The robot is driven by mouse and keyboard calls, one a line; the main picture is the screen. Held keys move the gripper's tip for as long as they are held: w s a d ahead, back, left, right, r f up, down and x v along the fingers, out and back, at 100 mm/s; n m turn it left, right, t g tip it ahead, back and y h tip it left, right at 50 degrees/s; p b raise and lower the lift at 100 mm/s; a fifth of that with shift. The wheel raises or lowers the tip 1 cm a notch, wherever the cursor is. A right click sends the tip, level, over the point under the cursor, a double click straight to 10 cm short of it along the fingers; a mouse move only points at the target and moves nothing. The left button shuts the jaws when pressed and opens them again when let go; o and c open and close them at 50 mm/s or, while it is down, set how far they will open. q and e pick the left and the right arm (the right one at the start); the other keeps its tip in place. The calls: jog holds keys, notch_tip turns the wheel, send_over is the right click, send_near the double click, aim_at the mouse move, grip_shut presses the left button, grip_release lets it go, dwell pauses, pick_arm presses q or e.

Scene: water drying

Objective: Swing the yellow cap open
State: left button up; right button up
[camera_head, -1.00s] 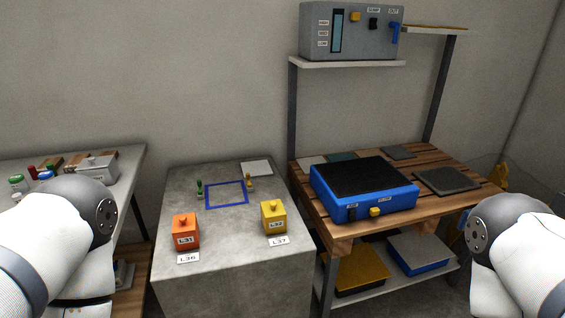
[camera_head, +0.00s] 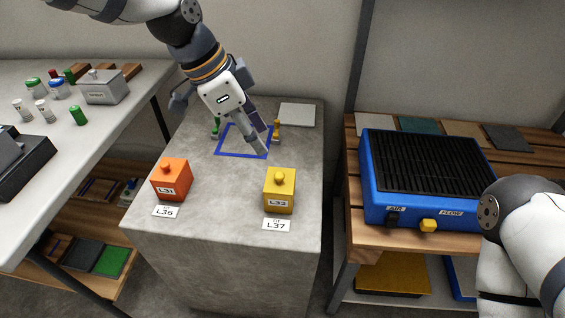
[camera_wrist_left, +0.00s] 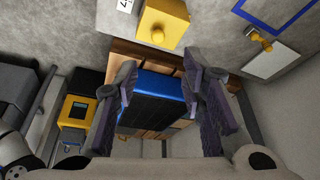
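A small upright yellow piece (camera_head: 276,132) stands by the right side of a blue square outline; I cannot tell which of the two yellow things is the cap. My left gripper (camera_head: 259,142) is above the outline's right part, behind the yellow block and apart from it. In the left wrist view its fingers (camera_wrist_left: 160,75) are spread and empty. My right gripper is out of view.
An orange block (camera_head: 171,182) stands at the front left of the concrete top (camera_head: 222,213). A small green piece (camera_head: 215,128) is left of the outline. A blue unit with a black grille (camera_head: 425,170) is on the wooden table to the right.

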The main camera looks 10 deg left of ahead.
aim_at(279, 174)
pick_arm(q)
jog(key=b+x, duration=0.1)
jog(key=x, duration=1)
jog(key=shift+s+f, duration=0.15)
jog(key=shift+f, duration=0.2)
grip_shut()
